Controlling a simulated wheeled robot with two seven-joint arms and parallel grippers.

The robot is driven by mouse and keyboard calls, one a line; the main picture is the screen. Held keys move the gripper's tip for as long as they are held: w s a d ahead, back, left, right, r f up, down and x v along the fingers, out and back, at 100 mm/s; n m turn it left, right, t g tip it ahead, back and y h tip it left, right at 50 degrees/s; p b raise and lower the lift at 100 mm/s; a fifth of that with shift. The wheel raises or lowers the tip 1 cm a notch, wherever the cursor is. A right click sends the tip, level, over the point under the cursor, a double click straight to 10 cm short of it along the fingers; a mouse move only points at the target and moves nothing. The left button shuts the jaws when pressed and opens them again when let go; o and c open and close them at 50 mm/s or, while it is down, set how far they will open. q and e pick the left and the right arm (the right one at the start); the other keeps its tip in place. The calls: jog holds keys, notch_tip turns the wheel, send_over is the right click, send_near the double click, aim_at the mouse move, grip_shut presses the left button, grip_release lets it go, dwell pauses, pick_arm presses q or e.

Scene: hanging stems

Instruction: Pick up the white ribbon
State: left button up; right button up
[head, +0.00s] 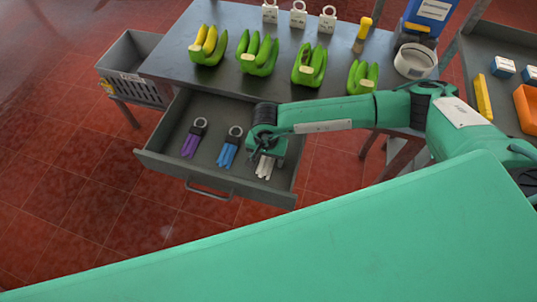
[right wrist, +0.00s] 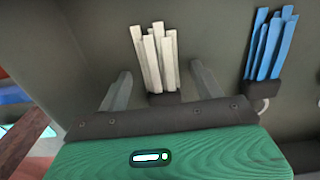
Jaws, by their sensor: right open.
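The white ribbon bundle (head: 264,168) lies in the open grey drawer (head: 218,187), at its right end. In the head view my right gripper (head: 266,152) is over its upper part and hides it there. In the right wrist view the white strips (right wrist: 154,55) stand out of a dark clasp (right wrist: 163,98). My right gripper (right wrist: 160,88) is open, with one finger on each side of the bundle and a gap on both sides. Whether the fingertips reach down to its level is hard to tell. My left gripper is not in view.
A blue ribbon bundle (head: 228,152) and a purple one (head: 191,144) lie to the left in the drawer; the blue one also shows in the right wrist view (right wrist: 270,45). Banana bunches (head: 257,53) and a white tape roll (head: 415,61) are on the table above.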

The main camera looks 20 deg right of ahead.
aim_at(266, 160)
jog(key=shift+c, duration=0.2)
jog(key=c, duration=1)
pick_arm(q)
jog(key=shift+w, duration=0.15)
